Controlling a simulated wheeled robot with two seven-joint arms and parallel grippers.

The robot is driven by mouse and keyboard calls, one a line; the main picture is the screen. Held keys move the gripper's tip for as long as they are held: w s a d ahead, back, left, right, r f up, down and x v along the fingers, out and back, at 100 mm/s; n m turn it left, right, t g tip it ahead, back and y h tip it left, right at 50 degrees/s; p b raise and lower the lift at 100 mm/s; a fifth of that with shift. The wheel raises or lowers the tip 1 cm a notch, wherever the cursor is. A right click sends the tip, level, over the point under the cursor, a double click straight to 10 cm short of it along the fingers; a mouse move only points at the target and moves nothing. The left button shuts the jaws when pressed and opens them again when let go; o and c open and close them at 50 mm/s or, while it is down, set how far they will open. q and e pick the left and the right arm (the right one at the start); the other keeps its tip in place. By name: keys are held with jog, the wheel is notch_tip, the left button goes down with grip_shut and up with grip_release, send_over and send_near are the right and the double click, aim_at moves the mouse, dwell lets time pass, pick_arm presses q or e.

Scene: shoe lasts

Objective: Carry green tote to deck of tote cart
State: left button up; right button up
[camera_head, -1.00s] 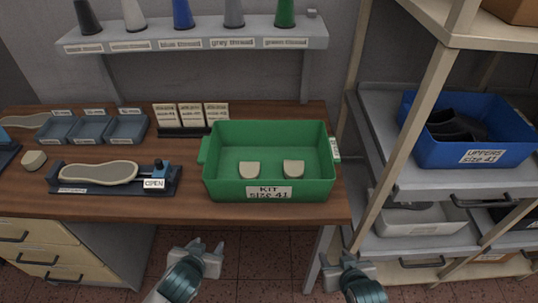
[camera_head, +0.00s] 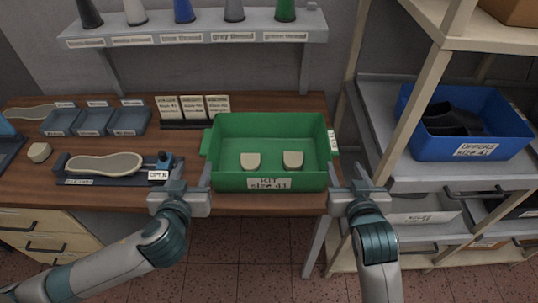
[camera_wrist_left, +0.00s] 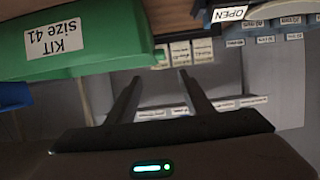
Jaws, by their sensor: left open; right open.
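The green tote (camera_head: 222,182), labelled "KIT size 41", sits on the wooden workbench near its front right part, with two pale pieces inside. My left gripper (camera_head: 192,172) is open and empty just left of the tote's front left corner. My right gripper (camera_head: 350,168) is open and empty just right of the tote's front right side. In the left wrist view the tote (camera_wrist_left: 95,38) is at the upper left, outside the open fingers of my left gripper (camera_wrist_left: 160,82). The tote cart cannot be made out in these frames.
A clamp fixture (camera_head: 105,165) with a sole stands on the bench (camera_head: 180,145) at the left. Blue-grey trays (camera_head: 92,120) and cards (camera_head: 192,107) stand behind. A shelf rack (camera_head: 400,140) holding a blue bin (camera_head: 465,145) stands close on the right. Thread cones line the wall shelf (camera_head: 200,37).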

aim_at(207, 140)
pick_arm(q)
jog(key=shift+w, duration=0.15)
pick_arm(e)
jog(key=shift+w, duration=0.15)
pick_arm(q)
jog(key=x, duration=1.7)
jog(key=shift+f, duration=0.1)
pick_arm(e)
jog(key=x, duration=1.7)
jog(key=shift+f, duration=0.15)
pick_arm(q)
grip_shut()
pick_arm(e)
grip_shut()
